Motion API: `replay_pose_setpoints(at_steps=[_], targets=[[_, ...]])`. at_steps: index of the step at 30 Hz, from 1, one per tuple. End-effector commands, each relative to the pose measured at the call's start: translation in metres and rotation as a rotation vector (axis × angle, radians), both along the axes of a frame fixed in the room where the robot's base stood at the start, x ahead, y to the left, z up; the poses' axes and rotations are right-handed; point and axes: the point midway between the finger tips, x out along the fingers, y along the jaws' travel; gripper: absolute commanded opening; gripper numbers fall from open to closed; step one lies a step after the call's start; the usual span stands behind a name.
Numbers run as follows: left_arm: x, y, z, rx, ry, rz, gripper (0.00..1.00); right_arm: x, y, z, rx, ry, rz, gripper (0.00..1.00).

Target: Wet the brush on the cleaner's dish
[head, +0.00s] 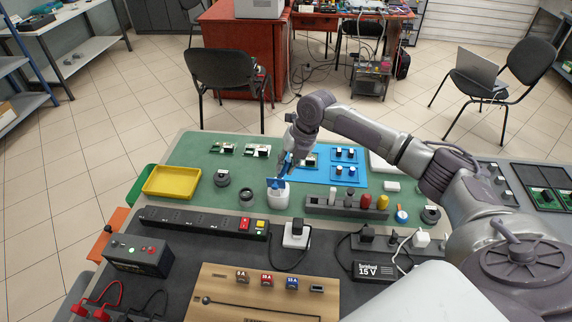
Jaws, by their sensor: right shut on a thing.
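My right gripper (287,167) reaches in from the right and points down just above a white pot (275,198) with a blue top, which looks like the cleaner. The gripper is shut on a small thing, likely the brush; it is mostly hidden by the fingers. Its lower end is close above or at the blue top (274,183). I cannot tell whether they touch. My left gripper is out of view.
A yellow tray (172,182) lies to the left on the green mat (205,151). A blue mat (350,178) with small parts lies behind right. A grey holder (345,208) with several coloured handles stands to the right. A black power strip (200,222) lies in front.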

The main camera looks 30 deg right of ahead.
Motion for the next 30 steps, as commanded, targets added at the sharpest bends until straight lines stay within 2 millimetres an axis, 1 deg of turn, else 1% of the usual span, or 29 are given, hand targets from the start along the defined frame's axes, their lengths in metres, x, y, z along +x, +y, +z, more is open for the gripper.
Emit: replay_pose_setpoints(at_steps=[22, 30], targets=[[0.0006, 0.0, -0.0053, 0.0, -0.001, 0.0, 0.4, -0.0003, 0.0001, -0.01, 0.0, 0.001, 0.0, 0.0], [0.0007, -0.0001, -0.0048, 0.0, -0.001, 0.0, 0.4, -0.0004, 0.0001, -0.0098, -0.001, 0.001, 0.0, 0.0]])
